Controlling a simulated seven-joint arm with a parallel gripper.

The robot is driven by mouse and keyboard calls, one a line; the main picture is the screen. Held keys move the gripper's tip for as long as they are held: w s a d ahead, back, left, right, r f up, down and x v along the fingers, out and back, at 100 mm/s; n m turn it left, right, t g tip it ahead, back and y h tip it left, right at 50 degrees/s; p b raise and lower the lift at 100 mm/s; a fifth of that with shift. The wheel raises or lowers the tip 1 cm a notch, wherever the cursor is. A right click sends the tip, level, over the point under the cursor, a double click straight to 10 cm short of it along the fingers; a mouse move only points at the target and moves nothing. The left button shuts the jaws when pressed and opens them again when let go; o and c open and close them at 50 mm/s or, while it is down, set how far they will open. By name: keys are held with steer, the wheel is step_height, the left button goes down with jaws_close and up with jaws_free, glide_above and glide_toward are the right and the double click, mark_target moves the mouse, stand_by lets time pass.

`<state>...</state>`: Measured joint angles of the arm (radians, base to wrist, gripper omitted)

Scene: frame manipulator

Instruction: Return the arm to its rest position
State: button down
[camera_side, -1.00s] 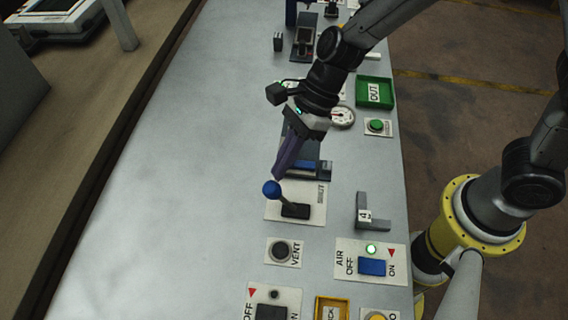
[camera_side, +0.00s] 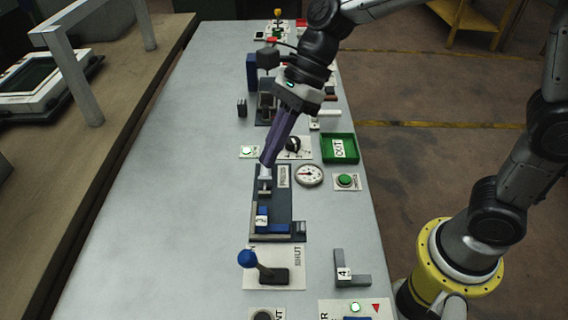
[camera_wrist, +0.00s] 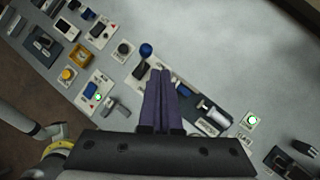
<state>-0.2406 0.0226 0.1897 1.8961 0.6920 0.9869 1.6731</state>
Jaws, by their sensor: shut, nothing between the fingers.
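My gripper (camera_side: 268,158) is shut and empty, its purple fingers pointing down over the far end of the dark press fixture (camera_side: 285,207). In the wrist view, the closed fingers (camera_wrist: 163,75) fill the middle. A blue-knobbed lever (camera_side: 247,258) stands on a plate marked SHUT, nearer the camera than my gripper and apart from it. The knob also shows in the wrist view (camera_wrist: 146,49), just beyond the fingertips in the picture. Whether the fingers touch the press is hard to tell, but they appear above it.
A gauge (camera_side: 309,175), a green button (camera_side: 345,181) and a green OUT tray (camera_side: 325,149) lie right of the press. A grey bracket marked 4 (camera_side: 343,272) stands near the lever. The left side of the grey bench (camera_side: 170,220) is clear.

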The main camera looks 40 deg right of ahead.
steer(key=s+d+r+n+t+h, duration=0.2)
steer(key=s+d+r+n+t, duration=0.2)
steer(key=s+d+r, duration=0.45)
steer(key=s+d+f+n+h, duration=0.2)
steer(key=s+d+f+n, duration=0.1)
steer(key=d+n, duration=0.3)
steer(key=s+d+f+n+t+h, duration=0.1)
steer(key=s+d+n, duration=0.4)
steer(key=n, duration=0.5)
step_height(320, 180, down, 2)
steer(key=shift+d+f+n+h, duration=0.25)
steer(key=shift+d+n+h, duration=0.15)
steer(key=shift+h, duration=0.4)
